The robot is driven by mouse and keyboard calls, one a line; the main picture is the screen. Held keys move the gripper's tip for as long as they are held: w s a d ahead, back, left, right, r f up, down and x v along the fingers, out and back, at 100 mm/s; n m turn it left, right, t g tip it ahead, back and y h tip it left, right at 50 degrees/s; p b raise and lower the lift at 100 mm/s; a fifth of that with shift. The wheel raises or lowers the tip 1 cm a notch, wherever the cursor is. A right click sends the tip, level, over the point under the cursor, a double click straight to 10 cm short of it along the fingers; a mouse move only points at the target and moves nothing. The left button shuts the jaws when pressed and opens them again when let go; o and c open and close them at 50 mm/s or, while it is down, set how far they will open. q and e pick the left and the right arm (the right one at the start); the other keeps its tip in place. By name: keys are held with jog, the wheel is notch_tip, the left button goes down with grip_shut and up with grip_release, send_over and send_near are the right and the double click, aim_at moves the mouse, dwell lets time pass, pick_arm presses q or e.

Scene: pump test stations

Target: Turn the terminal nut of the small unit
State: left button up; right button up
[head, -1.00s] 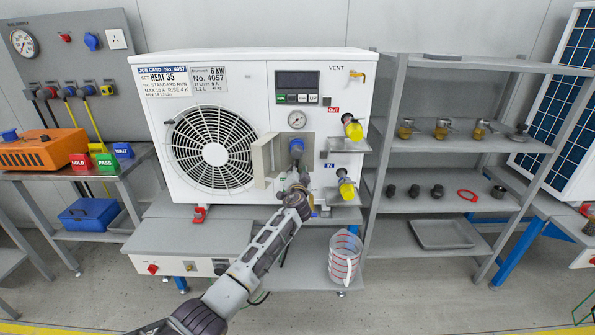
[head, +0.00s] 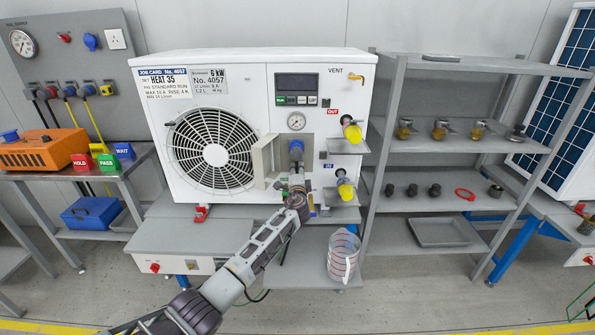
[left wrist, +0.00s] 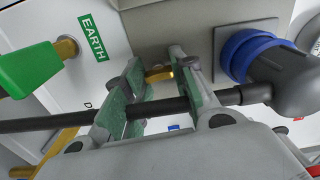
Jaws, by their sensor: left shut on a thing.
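The white unit (head: 235,120) with a fan grille stands on the bench in the head view. My left gripper (head: 297,182) is at its front, just below a blue connector (head: 296,147). In the left wrist view the connector (left wrist: 243,57) is right of my left gripper (left wrist: 158,76). The nut is hidden in the head view. My right gripper is not in view.
An EARTH label (left wrist: 92,37) and a green-handled brass part (left wrist: 32,68) are left of the fingers. Two yellow-capped ports (head: 345,188) are right of the gripper. A measuring jug (head: 343,255) stands below. Shelves (head: 440,205) hold small parts.

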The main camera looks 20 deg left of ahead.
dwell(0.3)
pick_arm(q)
jog(key=o, duration=1)
jog(key=shift+s, duration=0.1)
jog(key=shift+v, duration=5.9)
